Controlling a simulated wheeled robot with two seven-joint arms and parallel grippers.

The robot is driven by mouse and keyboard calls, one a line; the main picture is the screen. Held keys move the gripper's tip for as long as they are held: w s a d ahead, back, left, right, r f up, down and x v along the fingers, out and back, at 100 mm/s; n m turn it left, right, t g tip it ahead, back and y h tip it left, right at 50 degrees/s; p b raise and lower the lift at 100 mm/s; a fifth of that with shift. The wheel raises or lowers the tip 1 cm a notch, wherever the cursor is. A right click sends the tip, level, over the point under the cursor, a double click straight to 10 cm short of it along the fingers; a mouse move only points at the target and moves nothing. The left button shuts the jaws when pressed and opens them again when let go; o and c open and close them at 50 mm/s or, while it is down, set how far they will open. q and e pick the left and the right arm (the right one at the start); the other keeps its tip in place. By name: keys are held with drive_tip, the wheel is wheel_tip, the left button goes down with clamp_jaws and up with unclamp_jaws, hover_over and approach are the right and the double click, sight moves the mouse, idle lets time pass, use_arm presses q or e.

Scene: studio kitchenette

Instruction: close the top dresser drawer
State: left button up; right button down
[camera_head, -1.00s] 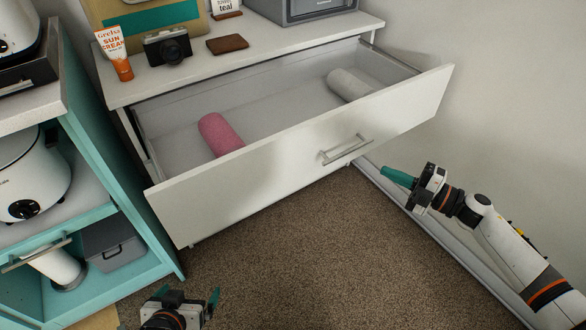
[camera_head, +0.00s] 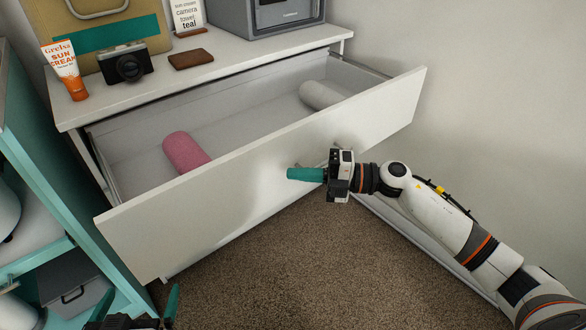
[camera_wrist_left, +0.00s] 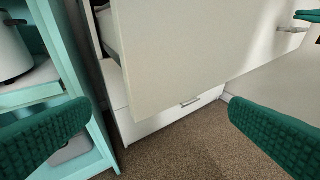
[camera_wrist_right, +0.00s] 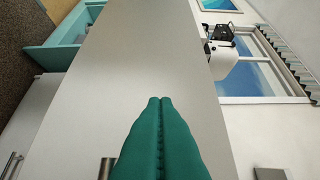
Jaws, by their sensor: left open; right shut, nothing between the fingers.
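The top dresser drawer (camera_head: 230,198) is pulled far out, with a pink rolled towel (camera_head: 185,152) and a white rolled towel (camera_head: 319,95) inside. Its front also shows in the left wrist view (camera_wrist_left: 180,50) and the right wrist view (camera_wrist_right: 130,75). My right gripper (camera_head: 290,174) is shut and empty, at the right half of the drawer front and hiding most of the handle. Whether it touches the front I cannot tell. Its shut fingers (camera_wrist_right: 160,105) point at the panel. My left gripper (camera_head: 140,318) is open and empty, low in front of the drawer's left end.
On the dresser top (camera_head: 150,100) stand a sunscreen tube (camera_head: 65,70), a camera (camera_head: 126,64), a brown wallet (camera_head: 191,59) and a grey safe-like box (camera_head: 265,15). A teal shelf unit (camera_head: 60,190) stands close on the left. Carpet (camera_head: 260,270) is clear in front.

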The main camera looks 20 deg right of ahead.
drive_tip(key=shift+w+a+f, duration=0.1)
drive_tip(key=shift+w+a, duration=0.05)
drive_tip(key=shift+w, duration=0.4)
drive_tip(key=shift+w+a, duration=0.15)
drive_tip(key=shift+w, duration=0.35)
use_arm(q)
drive_tip(key=shift+w+d+r+t+h, duration=0.15)
drive_tip(key=shift+w+d+r+t, duration=0.1)
drive_tip(key=shift+r+t, duration=0.3)
drive_tip(key=shift+w+d+r+t+h, duration=0.15)
drive_tip(key=shift+w+r+t, duration=0.1)
drive_tip(key=shift+r+t, duration=0.3)
use_arm(e)
drive_tip(key=shift+w+a, duration=0.15)
drive_tip(key=shift+w, duration=0.1)
drive_tip(key=shift+w, duration=0.1)
